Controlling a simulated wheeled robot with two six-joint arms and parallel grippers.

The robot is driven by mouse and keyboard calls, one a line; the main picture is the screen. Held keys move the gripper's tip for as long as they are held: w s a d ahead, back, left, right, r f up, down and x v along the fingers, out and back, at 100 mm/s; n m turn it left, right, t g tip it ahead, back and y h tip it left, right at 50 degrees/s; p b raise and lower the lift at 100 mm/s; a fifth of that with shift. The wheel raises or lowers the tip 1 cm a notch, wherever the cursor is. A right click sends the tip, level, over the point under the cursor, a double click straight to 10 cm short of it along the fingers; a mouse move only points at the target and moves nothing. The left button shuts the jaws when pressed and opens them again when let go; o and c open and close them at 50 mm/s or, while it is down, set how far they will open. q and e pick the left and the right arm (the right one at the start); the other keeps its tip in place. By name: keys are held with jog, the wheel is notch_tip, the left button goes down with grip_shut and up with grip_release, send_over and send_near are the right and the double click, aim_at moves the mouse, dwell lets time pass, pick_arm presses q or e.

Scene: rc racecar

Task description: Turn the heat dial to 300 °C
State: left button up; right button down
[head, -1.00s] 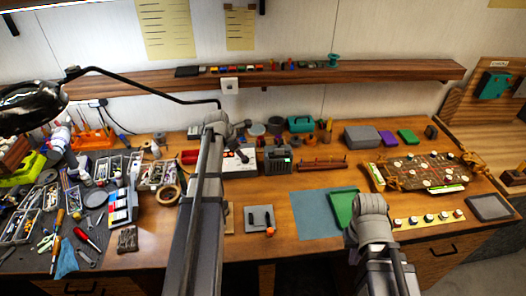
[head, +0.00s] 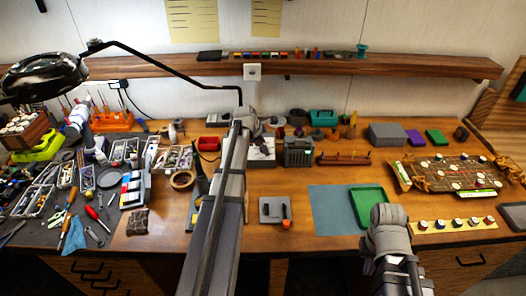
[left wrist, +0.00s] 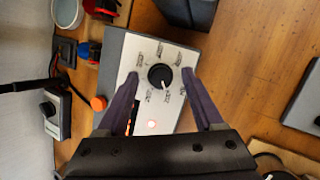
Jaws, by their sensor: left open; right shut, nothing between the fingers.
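The heat dial (left wrist: 160,76) is a black round knob with a white pointer mark, on a pale panel (left wrist: 148,55) with small printed labels around it that I cannot read. The pointer aims toward the lower right in the left wrist view. A red light (left wrist: 152,124) glows on the panel. My left gripper (left wrist: 160,73) is open, its two fingers on either side of the dial with visible gaps. In the head view my left arm partly hides the pale panel (head: 262,153). My right gripper (head: 388,218) is shut and empty, near the green tray.
A dark grey box (head: 298,152) stands just right of the panel. An orange knob (left wrist: 98,103) is beside the panel. The green tray (head: 369,202) lies on a blue mat (head: 334,212). Loose tools and parts bins crowd the left bench; the front middle has bare wood.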

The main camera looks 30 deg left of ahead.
pick_arm(q)
grip_shut()
dwell(0.6)
